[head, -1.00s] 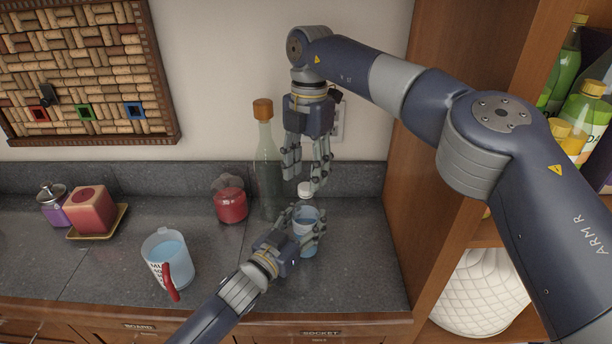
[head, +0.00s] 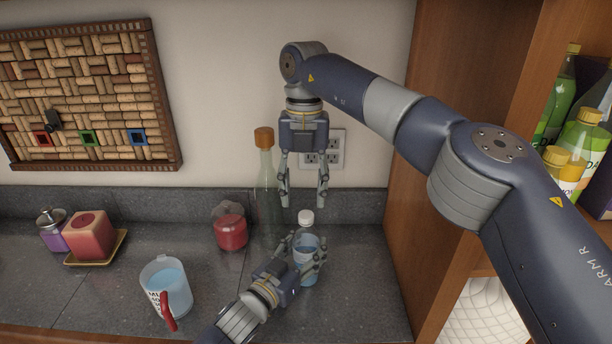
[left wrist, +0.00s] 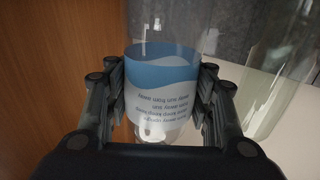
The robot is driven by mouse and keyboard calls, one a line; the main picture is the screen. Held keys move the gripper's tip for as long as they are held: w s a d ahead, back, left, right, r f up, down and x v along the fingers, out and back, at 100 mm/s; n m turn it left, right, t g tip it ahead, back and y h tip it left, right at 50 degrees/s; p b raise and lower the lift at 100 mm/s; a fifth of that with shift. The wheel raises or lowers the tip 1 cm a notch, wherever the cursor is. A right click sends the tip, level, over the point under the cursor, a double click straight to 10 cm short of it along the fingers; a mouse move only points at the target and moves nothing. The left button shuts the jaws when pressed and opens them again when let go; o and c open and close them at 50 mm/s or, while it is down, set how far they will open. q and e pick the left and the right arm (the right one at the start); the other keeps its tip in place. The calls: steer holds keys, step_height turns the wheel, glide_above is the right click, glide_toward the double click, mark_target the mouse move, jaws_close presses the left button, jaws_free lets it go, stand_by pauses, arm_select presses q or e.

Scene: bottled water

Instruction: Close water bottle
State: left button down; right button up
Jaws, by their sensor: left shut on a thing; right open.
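A clear water bottle (head: 306,268) with a white cap (head: 306,217) at its top stands upright on the dark counter. My left gripper (head: 308,262) is shut on its body from the left. In the left wrist view, the bottle's blue and white label (left wrist: 160,92) sits between my left gripper's fingers (left wrist: 160,105). My right gripper (head: 303,200) is open and empty, pointing down just above the cap, with a small gap below its fingertips. I cannot tell whether the cap is screwed tight.
A tall glass bottle (head: 265,185) with a cork-coloured top and a red jar (head: 231,232) stand behind left. A mug of water (head: 168,285) and a red candle (head: 89,236) are further left. A wooden cabinet (head: 445,110) closes off the right side.

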mark_target(306, 214)
steer(key=n, duration=0.5)
steer(key=shift+s+a+r+n, duration=0.15)
steer(key=shift+a+r+n, duration=0.05)
steer(key=shift+n, duration=0.1)
steer(key=n, duration=0.6)
steer(key=shift+r, duration=0.4)
steer(key=n, duration=0.5)
steer(key=shift+d+r+t, duration=0.1)
steer(key=shift+r+t, duration=0.2)
steer(key=shift+r, duration=0.05)
steer(key=n, duration=0.4)
steer(key=r+n, duration=0.1)
steer(key=n, duration=0.1)
steer(key=shift+w+d, duration=0.3)
steer(key=shift+d, duration=0.05)
steer(key=shift+f, duration=0.15)
steer(key=shift+f, duration=3.9)
